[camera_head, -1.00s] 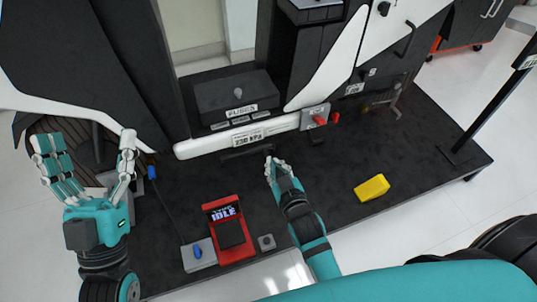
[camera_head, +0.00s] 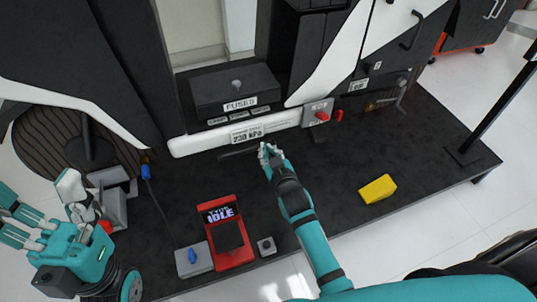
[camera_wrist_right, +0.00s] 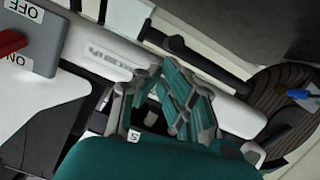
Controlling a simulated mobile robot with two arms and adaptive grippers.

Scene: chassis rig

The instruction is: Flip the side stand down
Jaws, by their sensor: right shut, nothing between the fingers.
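A dark bar (camera_head: 240,151), which looks like the side stand, lies along the underside of the white rail, below the 230 kPa label. It also seems to show in the right wrist view as a dark bar with a thicker end (camera_wrist_right: 195,55). My right gripper (camera_head: 268,151) is shut and empty at the right end of this bar; I cannot tell whether it touches. In the right wrist view its fingers (camera_wrist_right: 172,95) show in front of the white rail. My left gripper (camera_head: 48,205) is open at the left edge, away from the bar, partly cut off.
A red tester (camera_head: 235,258) reading IDLE, a grey box with a blue knob (camera_head: 193,258) and a yellow block (camera_head: 378,189) lie on the dark platform. A red switch (camera_head: 322,116) sits on the rail's right end. A fuse box (camera_head: 235,92) is above the rail.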

